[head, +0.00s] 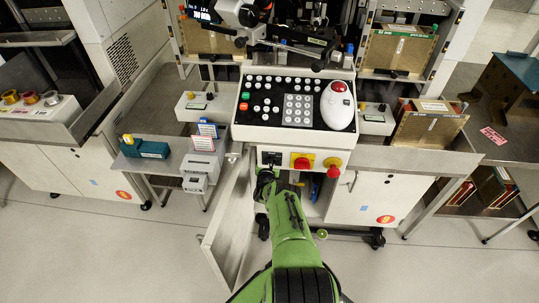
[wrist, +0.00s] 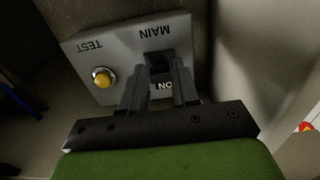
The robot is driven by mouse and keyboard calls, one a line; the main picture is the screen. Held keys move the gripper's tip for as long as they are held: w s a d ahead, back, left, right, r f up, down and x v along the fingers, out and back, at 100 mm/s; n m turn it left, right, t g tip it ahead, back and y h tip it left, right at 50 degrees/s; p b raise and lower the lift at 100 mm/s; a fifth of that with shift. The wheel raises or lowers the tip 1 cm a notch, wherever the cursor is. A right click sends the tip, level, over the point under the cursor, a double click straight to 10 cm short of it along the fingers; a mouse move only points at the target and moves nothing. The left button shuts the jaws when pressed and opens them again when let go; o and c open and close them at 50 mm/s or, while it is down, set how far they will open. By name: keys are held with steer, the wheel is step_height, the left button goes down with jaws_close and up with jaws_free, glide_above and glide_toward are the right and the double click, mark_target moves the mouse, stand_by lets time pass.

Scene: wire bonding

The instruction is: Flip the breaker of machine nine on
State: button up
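The breaker panel (wrist: 113,53) is a grey plate, seen upside down in the wrist view, with the words MAIN, TEST and ON. The dark breaker switch (wrist: 157,60) sits beside MAIN. A yellow button (wrist: 102,77) sits beside TEST. My gripper (wrist: 163,68) is at the switch, its two dark fingers apart with the ON label showing between them. The tips partly cover the switch; I cannot tell whether they touch it. In the head view my gripper (head: 266,172) is low on the machine front, below the keypad console (head: 262,127). No machine number is legible.
An open cabinet door (head: 230,220) stands left of my arm. A red knob on a yellow plate (head: 301,162) and a red button (head: 334,170) are just right of my gripper. Floor in front is clear.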

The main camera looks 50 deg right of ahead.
jaws_close()
steer(key=shift+r+g+y+p, duration=0.3)
steer(key=shift+g+y+p, duration=0.2)
steer(key=shift+p, duration=0.7)
steer(key=shift+o, duration=2.2)
jaws_free()
steer(key=p+v, duration=0.8)
steer(key=v, duration=0.8)
